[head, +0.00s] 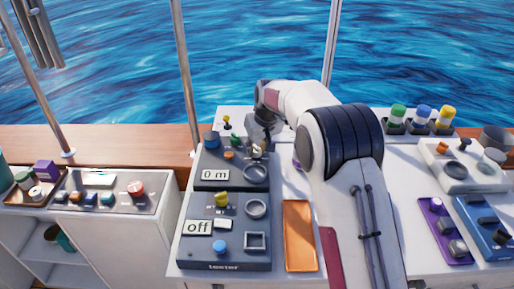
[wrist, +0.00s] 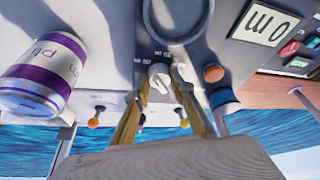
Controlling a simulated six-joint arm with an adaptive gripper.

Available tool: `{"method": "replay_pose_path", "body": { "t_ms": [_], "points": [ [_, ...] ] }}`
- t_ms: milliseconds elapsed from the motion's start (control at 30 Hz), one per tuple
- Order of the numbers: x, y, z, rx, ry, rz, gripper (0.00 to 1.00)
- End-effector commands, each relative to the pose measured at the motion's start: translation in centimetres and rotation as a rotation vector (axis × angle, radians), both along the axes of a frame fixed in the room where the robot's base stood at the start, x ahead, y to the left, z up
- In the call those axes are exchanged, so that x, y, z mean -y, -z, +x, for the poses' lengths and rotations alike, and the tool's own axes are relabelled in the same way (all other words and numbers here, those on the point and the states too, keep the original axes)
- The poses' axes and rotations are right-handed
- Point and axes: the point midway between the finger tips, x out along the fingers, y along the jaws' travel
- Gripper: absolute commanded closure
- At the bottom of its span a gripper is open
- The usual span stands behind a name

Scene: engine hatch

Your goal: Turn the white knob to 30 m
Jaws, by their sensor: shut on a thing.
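The white knob (wrist: 160,77) sits on the dark upper panel (head: 208,184), between the tips of my gripper (wrist: 161,73). The two yellowish fingers are shut on its sides. In the head view my gripper (head: 259,140) reaches down over the panel's back right, and it mostly hides the knob.
A ring-shaped part (head: 255,173) is near the knob, and an orange button (wrist: 213,73) is beside it. A lower panel (head: 224,266) reads "off" and "tester". A purple-and-white can (wrist: 42,75) stands nearby. An orange tray (head: 299,236) lies right of the panels.

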Motion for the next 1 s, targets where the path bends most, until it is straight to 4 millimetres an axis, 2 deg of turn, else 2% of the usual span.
{"method": "replay_pose_path", "body": {
  "t_ms": [367,1000],
  "points": [
    [-0.12,-0.02,-0.03,0.0,0.084,-0.001,0.98],
    [-0.36,0.03,-0.05,-0.001,0.407,-0.001,0.98]
  ]
}}
